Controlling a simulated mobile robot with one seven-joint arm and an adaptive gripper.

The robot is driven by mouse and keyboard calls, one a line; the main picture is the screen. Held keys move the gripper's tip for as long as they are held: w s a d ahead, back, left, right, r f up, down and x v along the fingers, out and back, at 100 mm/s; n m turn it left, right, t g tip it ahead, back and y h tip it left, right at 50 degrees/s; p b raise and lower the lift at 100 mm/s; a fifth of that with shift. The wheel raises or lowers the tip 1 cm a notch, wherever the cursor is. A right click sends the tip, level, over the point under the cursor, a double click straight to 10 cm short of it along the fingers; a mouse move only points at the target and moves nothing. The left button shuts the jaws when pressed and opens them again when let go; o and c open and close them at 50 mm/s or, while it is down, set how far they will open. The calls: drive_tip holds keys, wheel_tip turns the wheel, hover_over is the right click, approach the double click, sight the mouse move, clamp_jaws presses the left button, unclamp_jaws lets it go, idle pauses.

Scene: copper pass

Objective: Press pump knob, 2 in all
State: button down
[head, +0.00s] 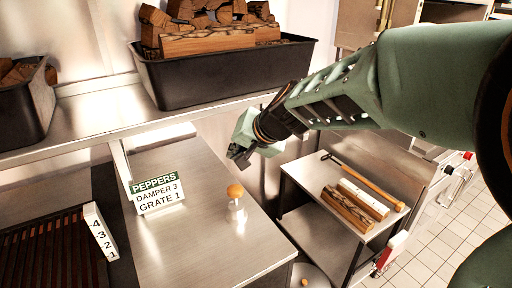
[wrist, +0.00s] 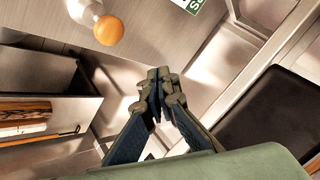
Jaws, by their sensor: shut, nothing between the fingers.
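The pump knob (head: 235,191) is an orange ball on a short pale metal stem, standing upright on the steel counter (head: 190,245). In the wrist view the orange knob (wrist: 109,30) shows at the upper left, with its stem beside it. My gripper (head: 240,155) is above and behind the knob in the head view, apart from it. In the wrist view my gripper (wrist: 159,80) has its fingertips together with nothing between them. The knob lies to the left of the fingertips there, and nothing touches it.
A sign (head: 157,192) reads "PEPPERS, DAMPER 3, GRATE 1". A numbered plate (head: 100,232) stands by a dark grate (head: 40,255). A shelf (head: 90,115) holds black bins of wood (head: 225,72) above.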

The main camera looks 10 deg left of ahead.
drive_tip(key=b, duration=0.5)
hover_over(237, 190)
drive_tip(key=f, duration=0.7)
drive_tip(key=shift+w, duration=0.2)
drive_tip(key=shift+f+b, duration=0.7)
drive_tip(key=shift+b, duration=0.2)
drive_tip(key=shift+f+b, duration=0.35)
drive_tip(key=shift+b, duration=0.2)
drive_tip(key=shift+s+f+b, duration=0.1)
drive_tip(key=shift+f+b, duration=1.7)
drive_tip(key=shift+b, duration=0.1)
idle(1.3)
idle(0.3)
drive_tip(key=shift+r+p, duration=1.55)
drive_tip(key=shift+r, duration=0.6)
drive_tip(key=shift+r+p, duration=1.9)
drive_tip(key=shift+r, duration=0.65)
